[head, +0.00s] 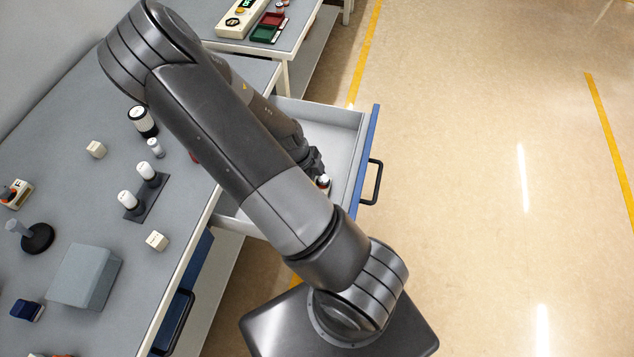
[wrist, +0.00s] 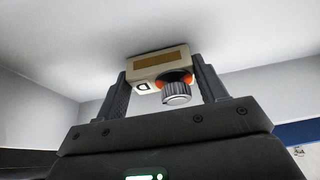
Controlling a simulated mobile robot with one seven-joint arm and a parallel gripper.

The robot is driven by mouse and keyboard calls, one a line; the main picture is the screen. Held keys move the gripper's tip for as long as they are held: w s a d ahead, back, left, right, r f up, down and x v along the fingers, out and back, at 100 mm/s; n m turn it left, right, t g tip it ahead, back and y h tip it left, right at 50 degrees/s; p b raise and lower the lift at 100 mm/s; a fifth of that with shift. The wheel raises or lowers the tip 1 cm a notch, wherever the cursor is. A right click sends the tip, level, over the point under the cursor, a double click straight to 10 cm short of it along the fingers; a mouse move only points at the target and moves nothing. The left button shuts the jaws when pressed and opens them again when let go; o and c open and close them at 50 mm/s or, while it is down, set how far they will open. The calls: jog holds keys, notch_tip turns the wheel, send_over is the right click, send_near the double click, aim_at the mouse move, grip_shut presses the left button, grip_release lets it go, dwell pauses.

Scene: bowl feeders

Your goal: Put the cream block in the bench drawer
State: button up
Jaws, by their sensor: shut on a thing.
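My gripper (wrist: 162,88) is shut on a cream block (wrist: 158,61) with a tan panel, a letter D, an orange ring and a grey ridged knob. The block sits between the two fingers. The bench drawer (head: 318,112) is pulled open, with a blue front and a black handle. In the head view my gripper (head: 316,168) is down inside the drawer, and a small part of the block (head: 324,183) shows below it. The drawer's pale floor and walls (wrist: 60,45) surround the block in the wrist view. I cannot tell whether the block touches the floor. My arm hides part of the drawer.
The grey bench (head: 75,200) holds two small cream cubes (head: 96,149) (head: 157,241), several black-and-white cylinders, a grey sloped box (head: 85,278) and a cream block marked F (head: 17,194). Another table (head: 290,38) with trays stands behind. Open floor (head: 480,180) lies to the right.

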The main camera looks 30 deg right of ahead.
jog(key=shift+f, duration=0.15)
jog(key=o, duration=1.1)
jog(key=a+r+n+t+y, duration=0.1)
jog(key=a+r+n+y, duration=0.2)
jog(key=r, duration=0.5)
jog(key=a+r+n+t, duration=0.1)
jog(key=a+r+n, duration=0.4)
jog(key=r, duration=0.4)
jog(key=a+r+n+t+y, duration=0.1)
jog(key=a+r+n+y, duration=0.1)
jog(key=r+n, duration=0.45)
jog(key=s+r+n+t+h, duration=0.1)
jog(key=s+r+n+t, duration=0.2)
jog(key=r+n, duration=0.3)
jog(key=s+a+r+n+t, duration=0.1)
jog(key=s+r+n+t, duration=0.1)
jog(key=s+r+n, duration=0.4)
notch_tip(320, 180, up, 5)
jog(key=shift+a+f+t+h, duration=0.15)
jog(key=shift+a+t+h, duration=0.1)
jog(key=shift+t+h, duration=0.15)
